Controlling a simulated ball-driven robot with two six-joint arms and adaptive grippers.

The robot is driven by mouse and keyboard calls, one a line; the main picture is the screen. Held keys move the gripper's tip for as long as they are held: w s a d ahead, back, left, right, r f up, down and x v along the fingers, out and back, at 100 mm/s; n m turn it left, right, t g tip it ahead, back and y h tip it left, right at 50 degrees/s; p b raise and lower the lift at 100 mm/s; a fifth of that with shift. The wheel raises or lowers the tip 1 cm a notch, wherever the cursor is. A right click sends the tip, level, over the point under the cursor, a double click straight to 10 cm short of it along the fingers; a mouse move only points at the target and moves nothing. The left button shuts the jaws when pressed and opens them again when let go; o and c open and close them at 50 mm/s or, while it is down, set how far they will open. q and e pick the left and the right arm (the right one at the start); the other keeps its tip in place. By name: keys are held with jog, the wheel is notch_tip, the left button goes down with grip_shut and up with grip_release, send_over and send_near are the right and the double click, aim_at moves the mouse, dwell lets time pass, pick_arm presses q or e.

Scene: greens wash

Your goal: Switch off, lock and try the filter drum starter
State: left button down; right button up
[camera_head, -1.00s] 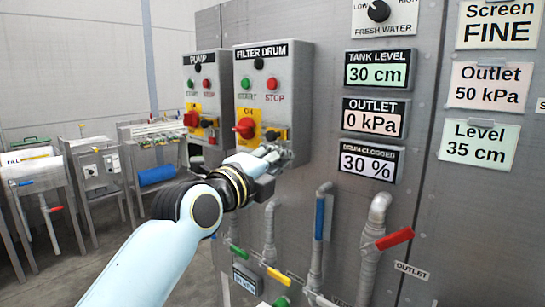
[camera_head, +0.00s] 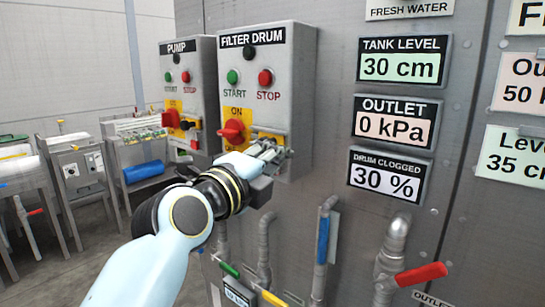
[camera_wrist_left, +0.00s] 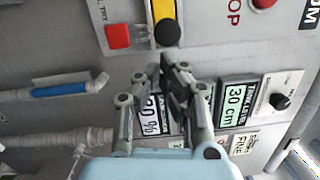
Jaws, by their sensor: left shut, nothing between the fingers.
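The filter drum starter (camera_head: 304,85) is a grey wall box with a green START button (camera_head: 233,77), a red STOP button (camera_head: 265,77) and a red rotary handle (camera_head: 232,131) on a yellow plate under the word ON. My left gripper (camera_head: 270,148) is shut and empty at the box's lower right, covering part of it. In the left wrist view its fingertips (camera_wrist_left: 157,72) are just short of a black knob (camera_wrist_left: 167,32) on a yellow strip. I cannot tell whether they touch. A red block (camera_wrist_left: 117,36) sits beside that knob. My right gripper is not in view.
The similar pump starter (camera_head: 190,60) hangs close on the left. Display panels (camera_head: 395,120) are on the wall to the right. Pipes and a red-handled valve (camera_head: 420,274) stand below. Benches (camera_head: 80,180) stand at the far left.

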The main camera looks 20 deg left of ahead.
aim_at(261, 140)
pick_arm(q)
jog(key=a, duration=0.2)
jog(key=w+a, duration=0.1)
jog(key=a, duration=0.1)
jog(key=shift+w+b, duration=0.15)
jog(key=shift+b, duration=0.25)
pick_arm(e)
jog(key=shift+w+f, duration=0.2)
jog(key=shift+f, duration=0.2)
